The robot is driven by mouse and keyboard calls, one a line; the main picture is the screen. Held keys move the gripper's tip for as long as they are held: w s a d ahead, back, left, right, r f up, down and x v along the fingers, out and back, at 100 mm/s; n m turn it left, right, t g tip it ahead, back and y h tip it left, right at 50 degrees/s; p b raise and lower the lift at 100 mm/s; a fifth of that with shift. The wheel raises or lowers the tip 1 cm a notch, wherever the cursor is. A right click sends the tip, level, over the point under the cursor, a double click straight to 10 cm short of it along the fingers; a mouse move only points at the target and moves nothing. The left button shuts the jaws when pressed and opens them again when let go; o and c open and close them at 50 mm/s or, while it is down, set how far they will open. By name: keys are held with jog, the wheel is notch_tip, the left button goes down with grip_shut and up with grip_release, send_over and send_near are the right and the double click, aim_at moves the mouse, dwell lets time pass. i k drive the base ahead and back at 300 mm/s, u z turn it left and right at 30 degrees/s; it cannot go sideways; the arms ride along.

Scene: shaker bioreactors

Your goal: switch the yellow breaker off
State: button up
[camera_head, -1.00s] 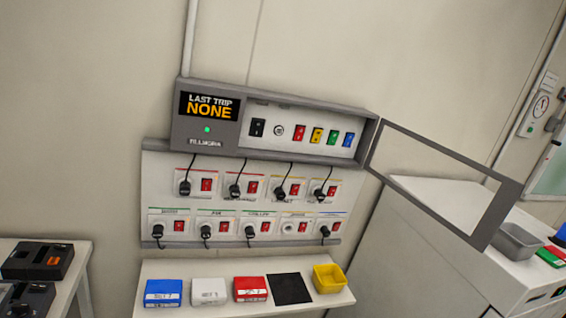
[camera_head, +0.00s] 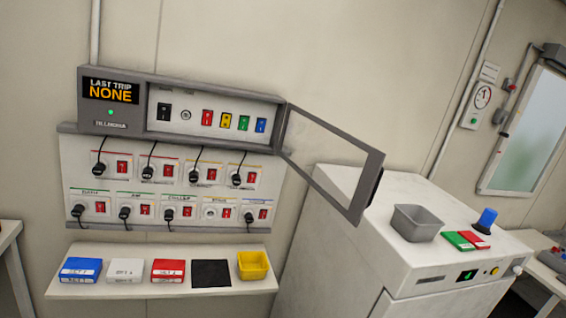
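The yellow breaker (camera_head: 226,121) sits in the grey breaker box (camera_head: 110,128) on the wall, between a red breaker (camera_head: 207,118) on its left and a green breaker (camera_head: 243,123) on its right. A blue breaker (camera_head: 261,125) is at the right end, and a black switch (camera_head: 164,112) at the left. The box's clear, grey-framed door (camera_head: 375,175) stands open to the right. The display (camera_head: 110,91) reads "LAST TRIP NONE", with a green light below. The yellow breaker's lever position is too small to tell. My gripper is not in view.
A socket panel (camera_head: 66,160) with several black plugs hangs below. A shelf (camera_head: 110,288) under it holds coloured boxes, a black pad (camera_head: 210,273) and a yellow bin (camera_head: 253,265). A white cabinet (camera_head: 325,230) with a grey tray (camera_head: 417,222) stands right. The open door projects over its left part.

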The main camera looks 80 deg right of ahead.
aim_at(225, 118)
jog(key=k, duration=1.3)
jog(key=z, duration=1.65)
jog(key=i, duration=1.05)
jog(key=u, duration=0.05)
